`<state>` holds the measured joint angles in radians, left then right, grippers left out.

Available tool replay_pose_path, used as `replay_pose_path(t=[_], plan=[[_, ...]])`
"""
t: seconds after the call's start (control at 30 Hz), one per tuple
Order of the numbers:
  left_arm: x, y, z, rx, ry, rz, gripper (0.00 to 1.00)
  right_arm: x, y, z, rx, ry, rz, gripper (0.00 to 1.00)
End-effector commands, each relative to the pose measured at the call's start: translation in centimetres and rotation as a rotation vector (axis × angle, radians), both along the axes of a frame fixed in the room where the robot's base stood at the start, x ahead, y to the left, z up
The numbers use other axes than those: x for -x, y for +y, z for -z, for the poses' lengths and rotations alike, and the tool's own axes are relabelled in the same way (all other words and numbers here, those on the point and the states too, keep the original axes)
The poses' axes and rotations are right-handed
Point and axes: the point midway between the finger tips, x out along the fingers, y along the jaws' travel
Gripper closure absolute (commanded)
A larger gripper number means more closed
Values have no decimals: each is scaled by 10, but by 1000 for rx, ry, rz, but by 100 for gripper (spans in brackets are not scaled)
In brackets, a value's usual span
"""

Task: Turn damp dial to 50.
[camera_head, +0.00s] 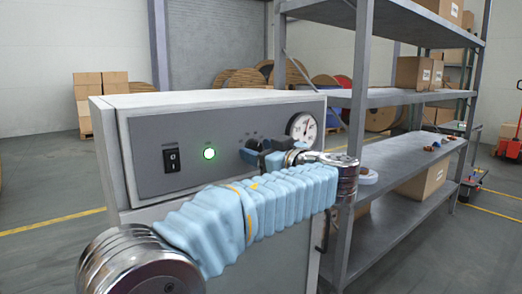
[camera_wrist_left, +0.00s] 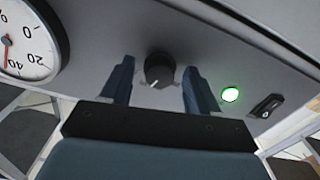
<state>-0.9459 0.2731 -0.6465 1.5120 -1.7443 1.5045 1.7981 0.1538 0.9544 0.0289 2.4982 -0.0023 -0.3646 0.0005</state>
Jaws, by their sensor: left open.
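The damp dial (camera_wrist_left: 158,68) is a round black knob with a white pointer mark on the grey panel. In the left wrist view it sits between the two blue fingers of my left gripper (camera_wrist_left: 157,76), with a gap showing on both sides. My left gripper (camera_head: 258,155) is open in front of the panel. In the head view its fingers and wrist largely hide the dial, and the scale marks around it are too small to read. A round gauge (camera_wrist_left: 24,45) with a red needle near 40 is beside the dial. My right gripper is out of view.
The control cabinet (camera_head: 150,150) carries a black rocker switch (camera_head: 171,160) and a lit green lamp (camera_head: 209,153) left of the dial. A grey metal shelf rack (camera_head: 400,97) with boxes stands close on the right. Open floor (camera_head: 50,240) lies at the left.

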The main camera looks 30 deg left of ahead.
Motion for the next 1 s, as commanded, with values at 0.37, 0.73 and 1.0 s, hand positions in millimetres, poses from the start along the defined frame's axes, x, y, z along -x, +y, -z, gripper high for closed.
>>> replay_pose_path(t=[0.37,0.73,1.0], plan=[[0,-1,0,0,1,0,87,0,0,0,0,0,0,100],[0,0,2,-18,43,0,95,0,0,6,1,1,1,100],[1,0,3,-83,201,-2,95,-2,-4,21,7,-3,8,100]])
